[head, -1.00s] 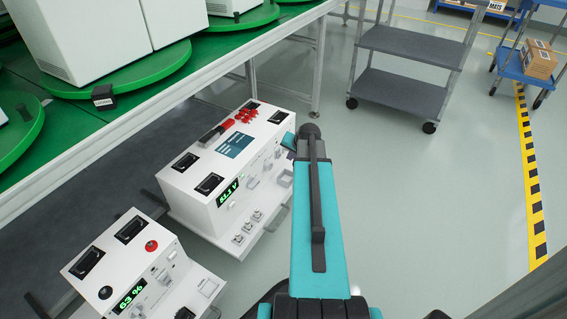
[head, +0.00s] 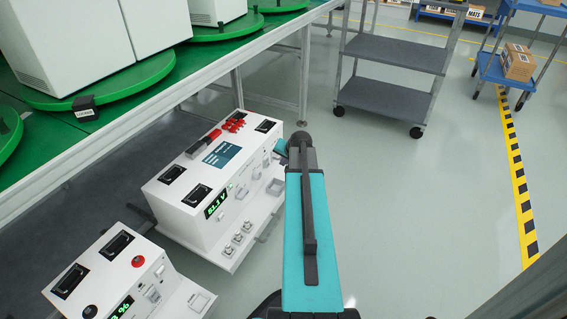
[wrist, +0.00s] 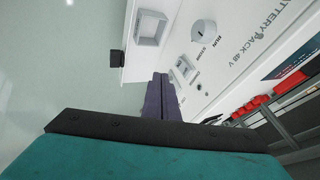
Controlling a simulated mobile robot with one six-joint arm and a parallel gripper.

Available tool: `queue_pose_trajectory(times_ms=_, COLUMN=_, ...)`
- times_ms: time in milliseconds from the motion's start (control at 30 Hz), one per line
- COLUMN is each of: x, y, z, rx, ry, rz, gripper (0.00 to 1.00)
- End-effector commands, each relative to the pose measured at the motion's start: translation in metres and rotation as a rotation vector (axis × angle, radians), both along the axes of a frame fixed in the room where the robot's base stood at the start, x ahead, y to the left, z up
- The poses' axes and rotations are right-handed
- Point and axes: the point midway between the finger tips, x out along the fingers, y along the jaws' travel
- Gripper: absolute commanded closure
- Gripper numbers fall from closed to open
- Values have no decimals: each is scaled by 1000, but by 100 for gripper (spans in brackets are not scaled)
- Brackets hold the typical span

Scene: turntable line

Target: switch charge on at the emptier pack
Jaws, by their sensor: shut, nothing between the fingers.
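Two white packs stand at left in the head view. The farther pack (head: 200,225) has a lit green display (head: 216,204) that seems to read 51.1 V. The nearer pack (head: 110,270) has a display (head: 121,308) cut by the lower edge, showing a % sign. In the wrist view, the pack front (wrist: 215,65) is lettered "BATTERY PACK 48 V". It has a round knob (wrist: 203,30) and a white square switch (wrist: 150,27). My gripper (wrist: 162,80) is shut and empty, pointing at this front beside small controls. Contact cannot be told; my arm hides it in the head view.
A green-topped bench (head: 150,110) with turntables runs above the packs. A grey shelf cart (head: 395,55) stands at the back. A blue cart (head: 500,75) carries a cardboard box (head: 518,62). Floor right of my arm is open up to a yellow-black stripe (head: 515,170).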

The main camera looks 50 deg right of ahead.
Motion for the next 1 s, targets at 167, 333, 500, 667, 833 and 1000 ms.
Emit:
queue_pose_trajectory(times_ms=167, x=14, y=-7, z=-25, rx=1, ry=2, rz=0, gripper=100)
queue_pose_trajectory(times_ms=333, x=26, y=-13, z=-43, rx=1, ry=1, rz=0, gripper=100)
queue_pose_trajectory(times_ms=500, x=38, y=-19, z=-63, rx=1, ry=2, rz=0, gripper=100)
queue_pose_trajectory(times_ms=667, x=57, y=-14, z=-65, rx=-1, ry=0, rz=2, gripper=100)
queue_pose_trajectory(times_ms=833, x=70, y=-10, z=-66, rx=-1, ry=0, rz=1, gripper=100)
queue_pose_trajectory(times_ms=1000, x=75, y=-8, z=-66, rx=1, ry=0, rz=-2, gripper=100)
